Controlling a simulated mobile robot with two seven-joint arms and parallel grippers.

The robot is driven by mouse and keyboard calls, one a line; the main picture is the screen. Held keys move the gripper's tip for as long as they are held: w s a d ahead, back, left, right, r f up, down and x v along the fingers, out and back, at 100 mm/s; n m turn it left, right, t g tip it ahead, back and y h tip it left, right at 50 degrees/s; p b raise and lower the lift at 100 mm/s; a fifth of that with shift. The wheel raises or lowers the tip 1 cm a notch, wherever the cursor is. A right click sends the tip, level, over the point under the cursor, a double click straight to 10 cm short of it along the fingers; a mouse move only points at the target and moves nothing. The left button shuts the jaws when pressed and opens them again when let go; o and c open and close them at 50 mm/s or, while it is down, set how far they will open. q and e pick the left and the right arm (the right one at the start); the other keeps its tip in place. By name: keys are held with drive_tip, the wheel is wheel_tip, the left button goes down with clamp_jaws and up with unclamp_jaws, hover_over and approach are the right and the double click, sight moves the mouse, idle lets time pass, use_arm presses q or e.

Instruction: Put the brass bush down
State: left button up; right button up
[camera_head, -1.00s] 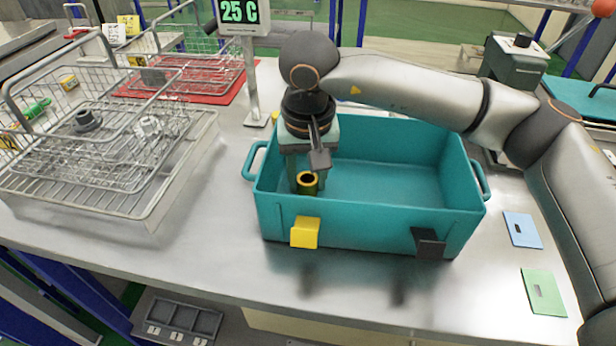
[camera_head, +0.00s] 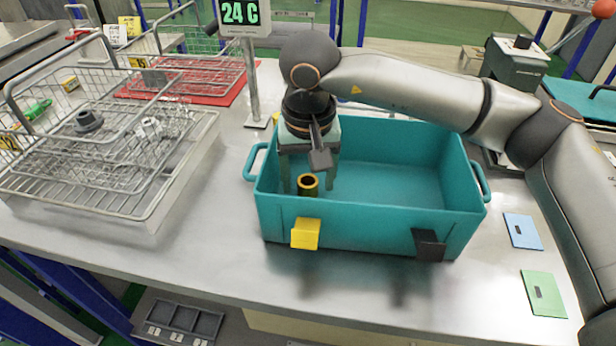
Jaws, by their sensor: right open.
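The brass bush (camera_head: 307,184) is a short gold ring with a dark hole. It stands upright inside the teal crate (camera_head: 450,218), near the crate's left front corner. My right gripper (camera_head: 308,182) reaches down into the crate from above. Its jaws are open, with one finger on each side of the bush. The bush's lower part is hidden by the crate's front wall, so its contact with the crate floor does not show. My left gripper is out of view.
Wire baskets (camera_head: 140,205) with grey parts stand at left. Blue (camera_head: 521,231) and green (camera_head: 543,293) cards lie at right. The crate's right half is empty.

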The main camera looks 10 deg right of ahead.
wheel_tip(320, 180, up, 12)
drive_tip(key=s, duration=0.1)
drive_tip(key=shift+s+f+p, duration=0.15)
drive_tip(key=shift+s+p, duration=0.1)
drive_tip(key=shift+p, duration=0.2)
